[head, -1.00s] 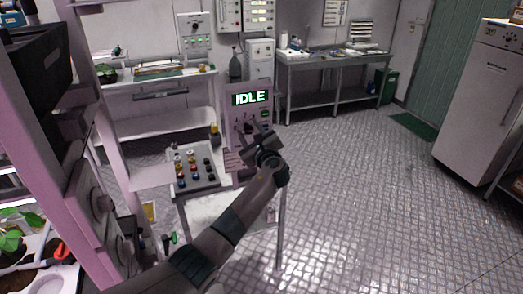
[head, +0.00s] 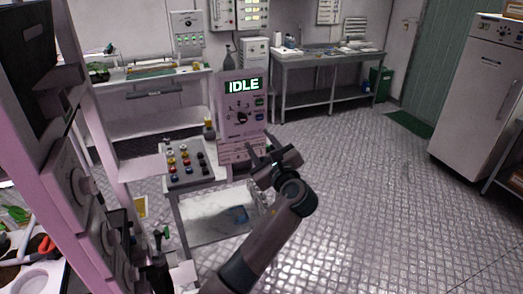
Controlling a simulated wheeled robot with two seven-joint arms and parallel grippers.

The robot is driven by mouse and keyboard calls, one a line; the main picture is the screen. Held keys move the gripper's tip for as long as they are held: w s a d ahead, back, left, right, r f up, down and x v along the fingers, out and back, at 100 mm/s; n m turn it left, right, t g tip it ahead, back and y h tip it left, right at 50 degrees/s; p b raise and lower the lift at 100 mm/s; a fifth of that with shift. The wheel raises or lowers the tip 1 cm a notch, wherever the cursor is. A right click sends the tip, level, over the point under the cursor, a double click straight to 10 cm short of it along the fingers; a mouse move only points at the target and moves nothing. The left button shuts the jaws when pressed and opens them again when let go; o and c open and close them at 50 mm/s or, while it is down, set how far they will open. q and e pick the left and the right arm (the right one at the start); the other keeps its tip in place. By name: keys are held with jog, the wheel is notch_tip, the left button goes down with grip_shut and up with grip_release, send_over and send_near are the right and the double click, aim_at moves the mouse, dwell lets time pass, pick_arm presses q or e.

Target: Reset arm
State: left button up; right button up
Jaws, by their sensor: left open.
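My left arm reaches up from the bottom of the head view. Its gripper (head: 268,158) is open and empty, in front of the pink machine (head: 231,122) whose display reads IDLE. The gripper appears apart from the machine, though the exact gap is hard to tell. Part of the machine's lower front is hidden behind the gripper. A grey tray (head: 203,179) with several coloured caps or vials stands on the small table left of the gripper. My right gripper is not in view.
A pink rack frame (head: 93,150) stands close on the left, with plants and red-handled tools at the lower left. A steel table (head: 300,62) is at the back, and a tall white cabinet (head: 477,100) at the right. The metal floor at right is clear.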

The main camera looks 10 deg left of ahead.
pick_arm(q)
jog(key=shift+s+d, duration=0.3)
jog(key=shift+s, duration=0.15)
